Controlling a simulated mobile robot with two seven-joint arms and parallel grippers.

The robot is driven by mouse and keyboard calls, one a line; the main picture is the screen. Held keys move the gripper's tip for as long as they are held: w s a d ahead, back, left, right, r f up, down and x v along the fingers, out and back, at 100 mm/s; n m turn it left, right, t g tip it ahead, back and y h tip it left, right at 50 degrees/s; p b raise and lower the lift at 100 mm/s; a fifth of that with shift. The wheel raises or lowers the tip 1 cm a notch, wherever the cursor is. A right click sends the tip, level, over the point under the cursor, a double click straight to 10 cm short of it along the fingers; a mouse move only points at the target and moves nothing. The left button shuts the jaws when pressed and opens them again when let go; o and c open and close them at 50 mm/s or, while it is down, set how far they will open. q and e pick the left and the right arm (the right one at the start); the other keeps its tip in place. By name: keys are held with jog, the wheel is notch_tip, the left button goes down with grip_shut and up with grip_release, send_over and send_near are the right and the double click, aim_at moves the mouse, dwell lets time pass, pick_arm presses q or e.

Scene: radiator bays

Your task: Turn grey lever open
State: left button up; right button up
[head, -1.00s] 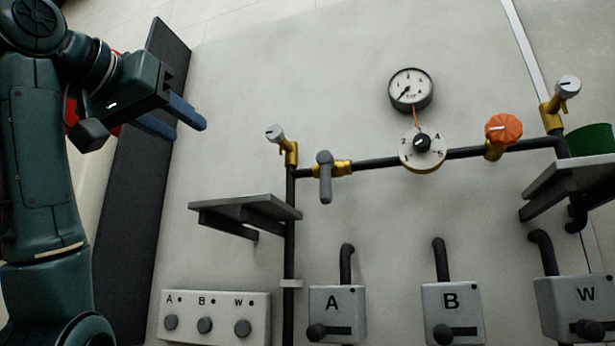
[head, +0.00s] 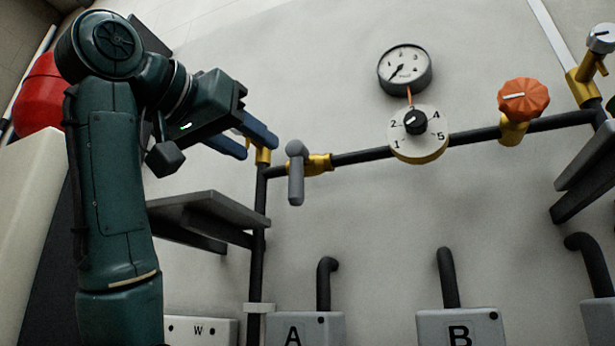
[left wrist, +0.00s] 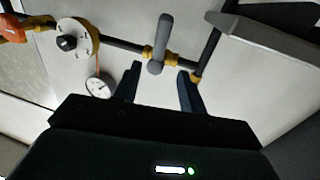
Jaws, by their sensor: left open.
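The grey lever (head: 296,174) hangs down from a brass valve (head: 318,162) on the black pipe, left of the numbered dial. It also shows in the left wrist view (left wrist: 162,42), beyond and between my fingers. My left gripper (head: 259,142) is open and empty, up and to the left of the lever in the head view, apart from it. Its two blue fingers also show in the left wrist view (left wrist: 158,84). The left gripper hides part of the brass bleed fitting behind it. My right gripper is not in view.
A dark shelf (head: 205,213) juts from the wall below my left gripper. Right along the pipe are the numbered dial (head: 419,146), a gauge (head: 405,70) and an orange knob (head: 524,98). Boxes A (head: 305,328) and B (head: 460,327) stand below. The wall between is clear.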

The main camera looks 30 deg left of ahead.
aim_at(292, 168)
pick_arm(q)
jog(key=w, duration=0.1)
jog(key=w+p, duration=0.1)
jog(key=w, duration=0.1)
jog(key=w+p, duration=0.1)
jog(key=shift+w+d+r, duration=0.2)
jog(key=shift+d, duration=0.15)
jog(key=w, duration=0.2)
jog(key=w+p, duration=0.1)
jog(key=w, duration=0.2)
jog(key=shift+w+d+f+p, duration=0.1)
jog(key=shift+w+d+p, duration=0.25)
jog(key=shift+p, duration=0.05)
jog(key=shift+w+d+f, duration=0.1)
jog(key=shift+w, duration=0.6)
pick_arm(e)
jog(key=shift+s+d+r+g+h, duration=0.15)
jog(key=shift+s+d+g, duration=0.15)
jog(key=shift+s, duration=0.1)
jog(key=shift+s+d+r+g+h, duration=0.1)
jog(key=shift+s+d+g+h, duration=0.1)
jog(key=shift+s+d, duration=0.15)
pick_arm(q)
jog(key=shift+c, duration=0.3)
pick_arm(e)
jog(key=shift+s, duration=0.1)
pick_arm(q)
grip_shut()
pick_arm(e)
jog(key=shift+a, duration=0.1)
